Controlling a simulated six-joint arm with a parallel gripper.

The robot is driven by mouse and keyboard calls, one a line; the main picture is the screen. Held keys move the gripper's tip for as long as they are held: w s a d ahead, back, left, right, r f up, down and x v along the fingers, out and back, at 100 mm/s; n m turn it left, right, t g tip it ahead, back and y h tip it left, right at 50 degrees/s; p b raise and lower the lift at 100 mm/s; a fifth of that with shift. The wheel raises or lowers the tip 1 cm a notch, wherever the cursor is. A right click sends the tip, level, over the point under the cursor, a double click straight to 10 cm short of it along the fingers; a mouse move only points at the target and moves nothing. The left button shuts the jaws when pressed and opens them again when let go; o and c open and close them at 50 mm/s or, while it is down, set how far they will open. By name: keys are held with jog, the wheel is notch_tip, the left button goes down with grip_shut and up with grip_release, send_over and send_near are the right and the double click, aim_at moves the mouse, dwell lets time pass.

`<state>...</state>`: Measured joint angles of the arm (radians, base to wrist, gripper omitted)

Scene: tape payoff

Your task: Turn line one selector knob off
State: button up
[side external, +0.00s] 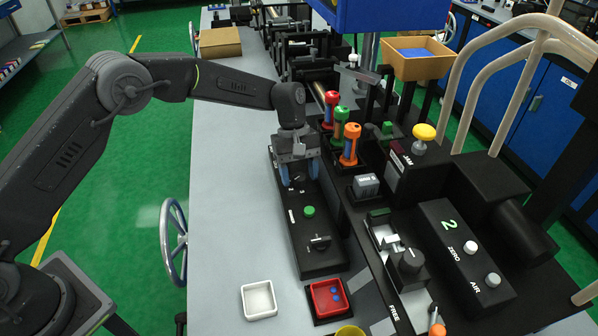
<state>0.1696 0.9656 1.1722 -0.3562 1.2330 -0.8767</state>
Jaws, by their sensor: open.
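A long black control panel (322,262) lies on the grey bench, with white marks, a green button (309,211) and a black knob (319,241) near its front end. My gripper (299,178) points down over the rear half of this panel, behind the green button. Its two blue-grey fingers are apart. The spot between and behind the fingers is mostly hidden, so I cannot tell whether a knob sits there or whether the fingers touch one. No readable "line one" label shows, so I cannot tell which knob is the line one selector.
A black box marked 2 (455,232) with white buttons stands at right. Red, green and orange-topped cylinders (349,145) stand just right of my gripper. A white tray (258,300) and a red tray (329,298) sit in front. The bench left of the panel is clear.

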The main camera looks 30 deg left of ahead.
jog(key=v, duration=1.4)
jog(key=shift+s+d, duration=0.1)
jog(key=s+a+n+t+h, duration=0.1)
jog(key=s+n+t, duration=0.3)
jog(key=n, duration=0.6)
jog(key=shift+m, duration=0.3)
jog(key=x, duration=1.3)
jog(key=shift+s+f, duration=0.4)
jog(key=shift+f, duration=0.05)
